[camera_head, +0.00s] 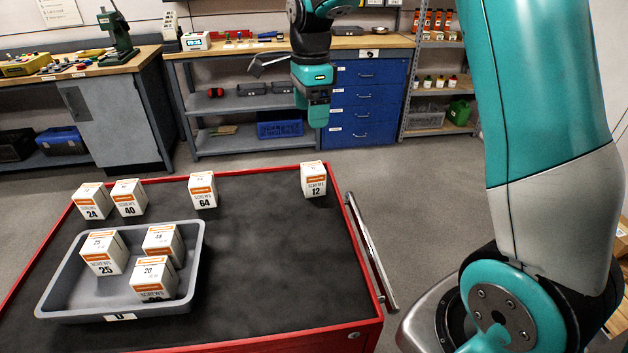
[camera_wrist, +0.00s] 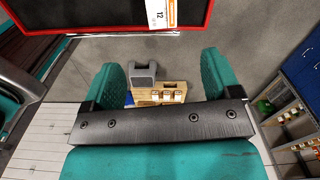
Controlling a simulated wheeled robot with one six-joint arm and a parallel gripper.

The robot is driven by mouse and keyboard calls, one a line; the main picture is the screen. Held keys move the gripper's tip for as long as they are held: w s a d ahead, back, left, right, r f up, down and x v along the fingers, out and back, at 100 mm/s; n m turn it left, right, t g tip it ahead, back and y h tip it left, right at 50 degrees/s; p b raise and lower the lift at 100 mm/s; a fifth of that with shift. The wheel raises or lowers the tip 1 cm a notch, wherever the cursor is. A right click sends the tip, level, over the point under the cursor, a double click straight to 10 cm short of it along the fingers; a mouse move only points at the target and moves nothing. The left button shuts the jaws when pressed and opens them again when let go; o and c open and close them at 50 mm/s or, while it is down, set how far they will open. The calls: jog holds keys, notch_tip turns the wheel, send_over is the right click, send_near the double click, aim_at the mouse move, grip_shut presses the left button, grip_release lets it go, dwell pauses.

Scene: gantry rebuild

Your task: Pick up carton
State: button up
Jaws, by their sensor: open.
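White-and-orange screw cartons stand on a red cart with a black top (camera_head: 270,265) in the head view. Carton 24 (camera_head: 92,202), carton 40 (camera_head: 129,198) and carton 64 (camera_head: 203,190) stand along its far side. Carton 12 (camera_head: 314,180) stands alone near the far right corner. Carton 25 (camera_head: 103,254), carton 20 (camera_head: 154,280) and another carton (camera_head: 163,243) are in a grey tray (camera_head: 75,310). My gripper (camera_head: 316,112) is raised beyond the cart's far edge, empty. In the wrist view its fingers (camera_wrist: 162,62) are spread apart, and carton 12 (camera_wrist: 160,14) shows at the top edge, beyond the fingertips.
A bench with shelves (camera_head: 235,138) and blue drawers (camera_head: 366,105) stand behind the cart. A workbench with a green press (camera_head: 117,35) is at back left, and a shelf rack (camera_head: 435,95) at back right. The cart has a side handle (camera_head: 372,250). Its top is clear right of the tray.

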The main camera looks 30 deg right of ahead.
aim_at(313, 168)
jog(key=shift+m, duration=0.6)
jog(key=f+p, duration=0.1)
jog(key=f, duration=0.7)
jog(key=d+f+p, duration=0.1)
jog(key=f, duration=0.3)
jog(key=shift+w+f+p, duration=0.1)
jog(key=shift+w+p, duration=0.15)
jog(key=shift+p, duration=0.05)
jog(key=shift+s+a+f+p, duration=0.15)
jog(key=shift+f+p, duration=0.2)
jog(key=shift+f, duration=0.25)
notch_tip(313, 168, down, 4)
jog(key=shift+f+p, duration=0.15)
jog(key=shift+p, duration=0.6)
jog(key=c, duration=1.1)
